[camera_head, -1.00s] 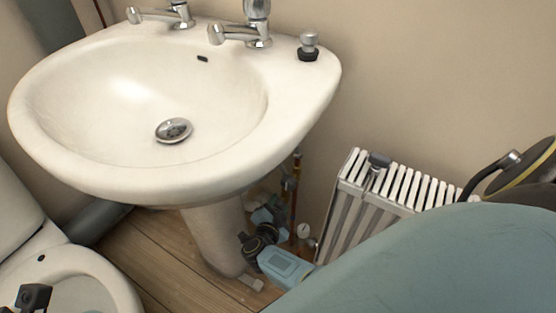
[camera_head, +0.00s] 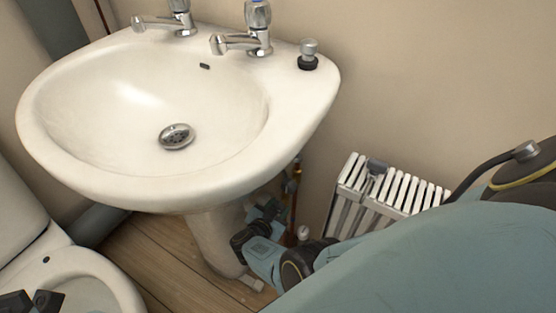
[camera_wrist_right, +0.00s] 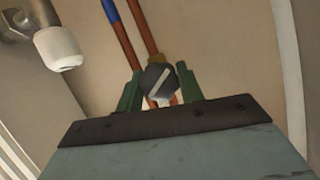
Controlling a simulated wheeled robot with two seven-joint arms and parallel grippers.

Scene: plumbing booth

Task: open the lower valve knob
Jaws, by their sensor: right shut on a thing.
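A dark grey round valve knob (camera_wrist_right: 160,82) with a pale bar across its face shows in the right wrist view, in front of copper pipes. My right gripper (camera_wrist_right: 158,88) is shut on it, with one green finger on each side. In the head view my right gripper (camera_head: 266,212) is low beside the sink pedestal, and the knob is hard to make out there. Dark tips of what looks like my left gripper (camera_head: 32,300) show at the bottom left, over the toilet; their opening is unclear.
The sink (camera_head: 100,170) overhangs the right gripper, and its pedestal (camera_head: 212,240) stands just left of it. A white radiator (camera_head: 390,190) is to the right. Copper pipes (camera_head: 296,185) run up the wall. A white-capped fitting (camera_wrist_right: 58,48) is at upper left in the wrist view.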

